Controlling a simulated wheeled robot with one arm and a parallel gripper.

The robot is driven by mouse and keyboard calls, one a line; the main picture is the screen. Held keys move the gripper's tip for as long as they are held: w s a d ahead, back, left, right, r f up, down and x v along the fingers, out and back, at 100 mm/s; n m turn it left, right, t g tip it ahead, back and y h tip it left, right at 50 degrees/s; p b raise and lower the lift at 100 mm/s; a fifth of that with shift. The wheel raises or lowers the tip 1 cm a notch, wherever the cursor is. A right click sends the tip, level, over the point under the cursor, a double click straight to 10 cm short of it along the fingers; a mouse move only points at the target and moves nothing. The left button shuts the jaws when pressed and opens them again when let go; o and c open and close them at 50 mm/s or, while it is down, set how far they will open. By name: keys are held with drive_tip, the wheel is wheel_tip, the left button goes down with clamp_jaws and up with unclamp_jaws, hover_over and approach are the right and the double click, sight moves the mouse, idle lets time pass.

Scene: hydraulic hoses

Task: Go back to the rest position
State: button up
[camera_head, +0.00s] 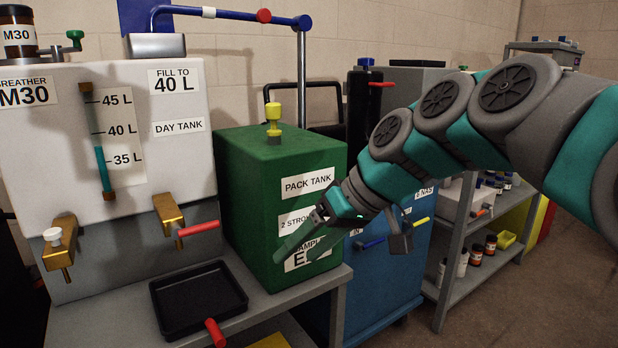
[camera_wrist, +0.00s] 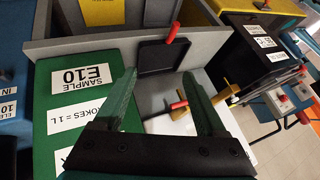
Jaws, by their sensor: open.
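My gripper (camera_head: 307,232) is held in the air in front of the green pack tank (camera_head: 250,170), its two green fingers pointing left and down. In the wrist view my gripper (camera_wrist: 157,88) has its fingers spread wide apart with nothing between them. Beyond the fingers, the wrist view shows the black drip tray (camera_wrist: 163,58) with its red handle. The green tank (camera_wrist: 60,120) lies to the left there, with its SAMPLE E10 label. My arm reaches in from the right side of the head view.
The white day tank (camera_head: 150,100) with a level gauge and red-handled tap stands left. A black tray (camera_head: 200,300) sits on the grey bench below it. A blue cabinet (camera_head: 385,285) and a grey shelf (camera_head: 440,300) with bottles stand right. Floor at far right is clear.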

drive_tip(key=s+d+f+m+g+h, duration=0.1)
drive_tip(key=s+d+f+m+h, duration=0.1)
drive_tip(key=s+d+f, duration=0.3)
drive_tip(key=s+d+f+m+g+h, duration=0.1)
drive_tip(key=s+d+f, duration=0.4)
drive_tip(key=s+f, duration=0.5)
drive_tip(key=s+d+f+m+g+h, duration=0.2)
drive_tip(key=s+d+f+m+h, duration=0.2)
drive_tip(key=s+f, duration=0.4)
drive_tip(key=shift+s+d, duration=0.5)
drive_tip(key=shift+d, duration=0.35)
